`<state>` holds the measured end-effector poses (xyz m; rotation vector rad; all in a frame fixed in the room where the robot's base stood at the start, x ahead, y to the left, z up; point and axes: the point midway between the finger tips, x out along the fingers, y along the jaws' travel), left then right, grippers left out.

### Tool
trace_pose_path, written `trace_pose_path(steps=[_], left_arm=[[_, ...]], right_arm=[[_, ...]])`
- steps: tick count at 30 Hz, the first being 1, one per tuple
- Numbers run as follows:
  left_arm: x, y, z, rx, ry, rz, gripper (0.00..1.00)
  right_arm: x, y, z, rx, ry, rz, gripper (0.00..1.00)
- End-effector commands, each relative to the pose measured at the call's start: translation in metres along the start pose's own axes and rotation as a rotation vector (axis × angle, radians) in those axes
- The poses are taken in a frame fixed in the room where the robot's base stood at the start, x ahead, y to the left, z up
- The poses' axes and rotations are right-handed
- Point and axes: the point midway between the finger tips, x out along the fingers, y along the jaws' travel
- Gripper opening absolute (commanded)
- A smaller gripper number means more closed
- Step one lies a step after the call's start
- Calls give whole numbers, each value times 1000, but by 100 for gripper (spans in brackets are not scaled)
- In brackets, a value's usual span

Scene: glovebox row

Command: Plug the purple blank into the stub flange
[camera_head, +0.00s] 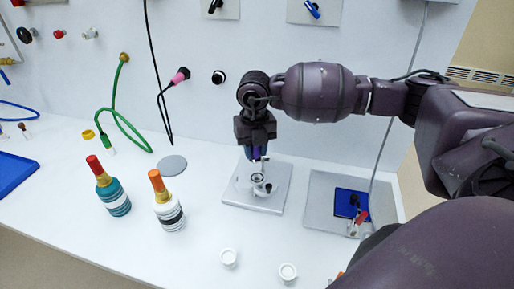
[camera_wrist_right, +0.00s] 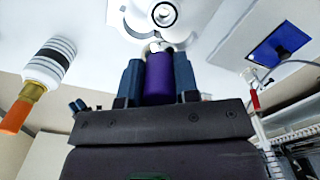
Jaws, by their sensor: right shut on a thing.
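In the right wrist view the purple blank (camera_wrist_right: 158,80) sits between the two dark blue fingers of the right gripper (camera_wrist_right: 159,78). The white stub flange (camera_head: 258,188) with its round opening stands on a grey plate, and shows at the top of the wrist view (camera_wrist_right: 150,20). The blank's end is close to the flange; a small metal part shows between them. I cannot tell whether they touch. My left gripper is in neither view.
Two bottles, teal (camera_head: 114,198) and white (camera_head: 168,212), stand left of the plate (camera_head: 235,197). A grey disc (camera_head: 172,166) lies behind them. Two white caps (camera_head: 228,257) (camera_head: 288,272) lie in front. A blue pad (camera_head: 350,203) is to the right. A green hose hangs behind.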

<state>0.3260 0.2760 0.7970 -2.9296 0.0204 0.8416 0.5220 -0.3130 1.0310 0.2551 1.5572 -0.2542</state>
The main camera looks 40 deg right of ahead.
Motion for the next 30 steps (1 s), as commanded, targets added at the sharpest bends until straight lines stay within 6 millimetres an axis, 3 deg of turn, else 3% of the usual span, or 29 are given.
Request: trace_pose_path(steps=[3,9,22,30], left_arm=[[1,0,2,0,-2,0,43],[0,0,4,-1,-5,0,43],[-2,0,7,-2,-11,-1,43],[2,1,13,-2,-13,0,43]], right_arm=[[1,-5,3,144,-1,0,1],[1,-8,5,267,-2,0,1],[1,-8,5,280,-1,1,1],[12,-8,5,278,0,0,1]])
